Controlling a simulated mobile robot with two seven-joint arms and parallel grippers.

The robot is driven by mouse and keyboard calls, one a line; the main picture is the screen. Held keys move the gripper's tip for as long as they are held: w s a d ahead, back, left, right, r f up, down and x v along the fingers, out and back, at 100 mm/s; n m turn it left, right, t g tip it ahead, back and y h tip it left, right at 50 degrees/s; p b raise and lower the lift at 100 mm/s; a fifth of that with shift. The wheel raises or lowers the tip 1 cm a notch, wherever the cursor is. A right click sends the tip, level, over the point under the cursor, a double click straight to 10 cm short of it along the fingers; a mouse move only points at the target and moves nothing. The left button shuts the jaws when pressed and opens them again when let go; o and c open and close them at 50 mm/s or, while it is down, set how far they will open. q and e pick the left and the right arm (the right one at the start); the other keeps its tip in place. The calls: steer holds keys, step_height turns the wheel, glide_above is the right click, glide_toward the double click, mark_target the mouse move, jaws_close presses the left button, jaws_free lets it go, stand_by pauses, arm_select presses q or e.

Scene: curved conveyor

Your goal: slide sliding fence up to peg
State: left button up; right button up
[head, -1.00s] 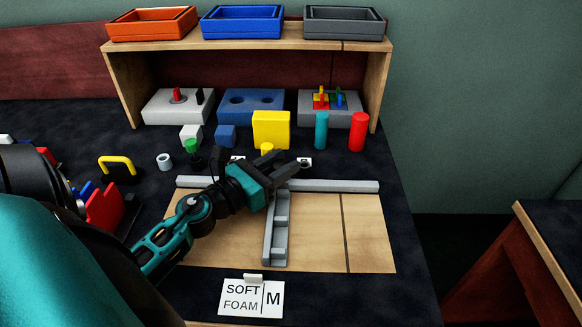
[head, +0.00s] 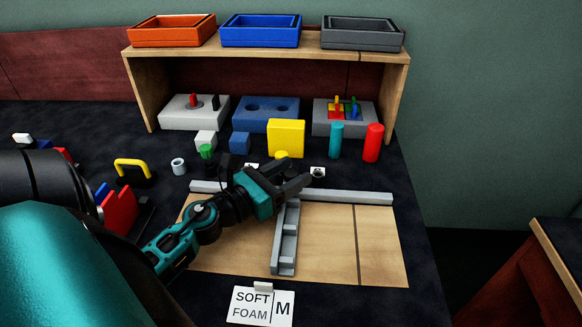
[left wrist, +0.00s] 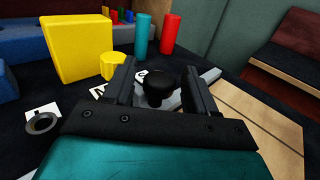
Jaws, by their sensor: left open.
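The sliding fence (head: 284,246) is a grey stepped bar lying on the wooden board, running from the long grey rail toward the front. My left gripper (head: 296,181) is over its far end, at the rail, and hides that end. In the left wrist view the open fingers (left wrist: 158,88) stand either side of a round black knob (left wrist: 160,84), with gaps visible beside it. Grey metal shows under the knob. I cannot tell which thing is the peg. My right gripper is not in view.
The long grey rail (head: 350,198) crosses the wooden board (head: 382,245) at the back. A yellow block (head: 287,138), a teal cylinder (head: 337,140) and a red cylinder (head: 373,143) stand behind it. A SOFT FOAM card (head: 261,306) is in front. The board's right side is clear.

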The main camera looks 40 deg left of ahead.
arm_select(q)
steer(key=s, duration=0.3)
steer(key=s+a+b, duration=0.1)
steer(key=s, duration=0.3)
steer(key=s+b, duration=0.1)
steer(key=s, duration=0.3)
steer(key=shift+a+f, duration=0.1)
steer(key=shift+a, duration=0.2)
steer(key=shift+s, duration=0.65)
